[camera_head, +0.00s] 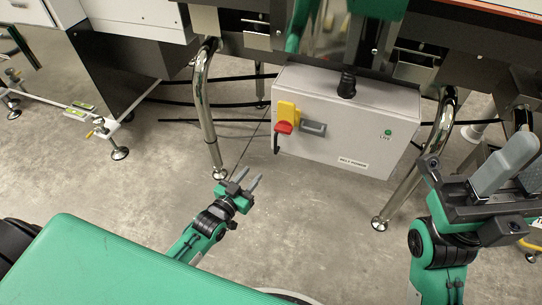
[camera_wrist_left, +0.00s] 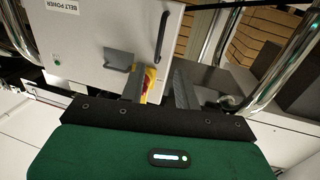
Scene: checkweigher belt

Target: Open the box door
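The box (camera_head: 345,140) is a pale grey cabinet under the belt frame. Its front door looks shut. It carries a yellow-and-red switch (camera_head: 286,115), a grey latch handle (camera_head: 313,128), a green lamp and a BELT POWER label. My left gripper (camera_head: 250,183) is open and empty, below and left of the box front, apart from it. In the left wrist view the box front (camera_wrist_left: 95,40) and handle (camera_wrist_left: 118,60) lie ahead. The left finger partly hides the switch (camera_wrist_left: 151,84). My right gripper (camera_head: 512,165) is at the right edge, its opening unclear.
Chrome legs (camera_head: 203,100) and (camera_head: 425,155) stand on either side of the box. A white machine (camera_head: 135,20) stands at the upper left. The floor (camera_head: 310,215) before the box is clear.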

